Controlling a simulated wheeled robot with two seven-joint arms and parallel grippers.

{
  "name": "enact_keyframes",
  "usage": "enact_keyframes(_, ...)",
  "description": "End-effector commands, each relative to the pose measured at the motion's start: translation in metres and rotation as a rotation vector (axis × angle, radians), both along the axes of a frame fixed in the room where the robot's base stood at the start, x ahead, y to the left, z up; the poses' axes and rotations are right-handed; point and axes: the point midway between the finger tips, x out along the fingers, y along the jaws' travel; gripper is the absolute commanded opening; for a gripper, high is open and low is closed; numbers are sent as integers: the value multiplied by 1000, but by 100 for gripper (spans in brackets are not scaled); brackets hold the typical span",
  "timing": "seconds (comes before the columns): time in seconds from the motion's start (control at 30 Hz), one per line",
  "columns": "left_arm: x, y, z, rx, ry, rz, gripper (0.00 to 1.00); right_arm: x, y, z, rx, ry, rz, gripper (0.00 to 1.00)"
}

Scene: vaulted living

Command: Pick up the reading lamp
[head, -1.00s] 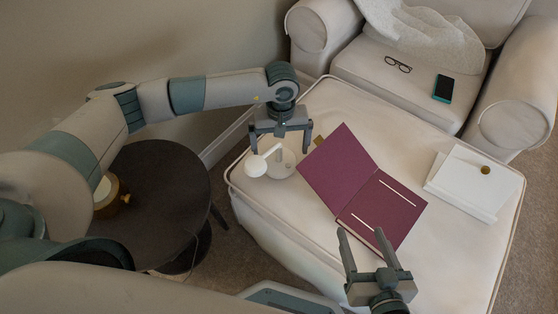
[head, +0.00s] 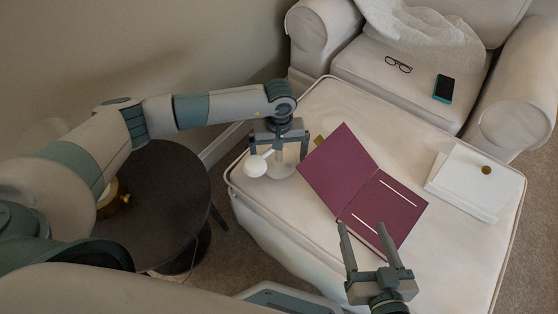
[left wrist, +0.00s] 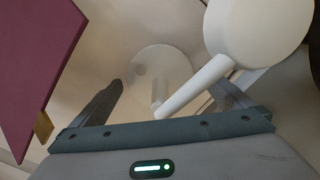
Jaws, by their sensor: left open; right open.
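The white reading lamp (head: 257,166) stands on the left corner of the cream ottoman (head: 290,215), with its round head toward the left and its base partly hidden by my gripper. My left gripper (head: 278,156) is open above the lamp's base, pointing down. In the left wrist view the lamp's round base (left wrist: 160,66), its stem and its large head (left wrist: 258,30) show, with the stem between the open fingers (left wrist: 165,95). I cannot tell whether the fingers touch it. My right gripper (head: 372,245) is open and empty over the ottoman's front edge.
An open maroon folder (head: 345,170) lies right of the lamp; its edge also shows in the left wrist view (left wrist: 35,60). White books (head: 470,182) lie farther right. Glasses (head: 398,64) and a phone (head: 443,88) are on the armchair. A dark round table (head: 165,195) stands left.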

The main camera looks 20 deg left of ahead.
Motion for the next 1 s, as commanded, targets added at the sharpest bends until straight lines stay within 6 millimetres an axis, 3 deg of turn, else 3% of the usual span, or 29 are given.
enact_keyframes(0.27, 0, 0, 0, 0, 0, 0, 100, 0, 0, -1, -1, 4, 1, 63)
enact_keyframes(0.53, 0, 0, 0, 0, 0, 0, 40, 0, 0, -1, -2, 5, 1, 63)
enact_keyframes(0.83, 1, 0, 4, -1, -3, 0, 40, 0, 0, -1, -2, 6, 1, 63)
enact_keyframes(1.0, 2, 0, 15, -2, -3, 0, 40, -1, -1, -3, -6, 19, 1, 63)
